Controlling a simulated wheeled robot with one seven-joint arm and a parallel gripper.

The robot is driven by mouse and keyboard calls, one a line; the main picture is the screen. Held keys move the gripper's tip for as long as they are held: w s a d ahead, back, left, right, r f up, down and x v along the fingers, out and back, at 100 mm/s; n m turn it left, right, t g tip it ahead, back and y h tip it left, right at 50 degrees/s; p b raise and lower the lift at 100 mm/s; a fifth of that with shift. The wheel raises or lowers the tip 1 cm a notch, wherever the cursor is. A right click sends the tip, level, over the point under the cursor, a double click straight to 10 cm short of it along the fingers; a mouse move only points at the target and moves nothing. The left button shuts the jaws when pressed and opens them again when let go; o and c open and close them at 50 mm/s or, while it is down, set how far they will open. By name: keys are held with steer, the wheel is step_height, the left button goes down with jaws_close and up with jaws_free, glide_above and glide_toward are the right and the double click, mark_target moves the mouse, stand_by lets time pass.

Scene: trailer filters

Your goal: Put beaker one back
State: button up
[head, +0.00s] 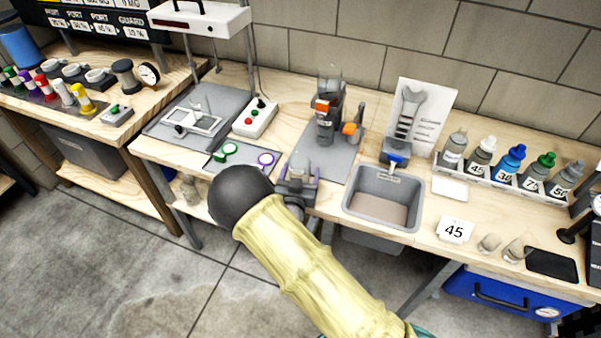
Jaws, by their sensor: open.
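I see no label that tells which is beaker one. My gripper (298,172) is at the bench's front edge, left of the sink and well left of both beakers. It is open, with nothing visible between its fingers. My arm hides part of the bench edge and floor below.
A sink (382,200) lies between my gripper and the beakers. A filter stand (328,112) with a clear cylinder rises behind my gripper. A row of numbered bottles (511,163) lines the back right.

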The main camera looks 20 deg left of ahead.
steer(key=shift+r, duration=0.15)
steer(key=s+d+b, duration=0.1)
steer(key=s, duration=1.1)
steer(key=shift+d+r, duration=0.2)
steer(key=shift+r, duration=0.1)
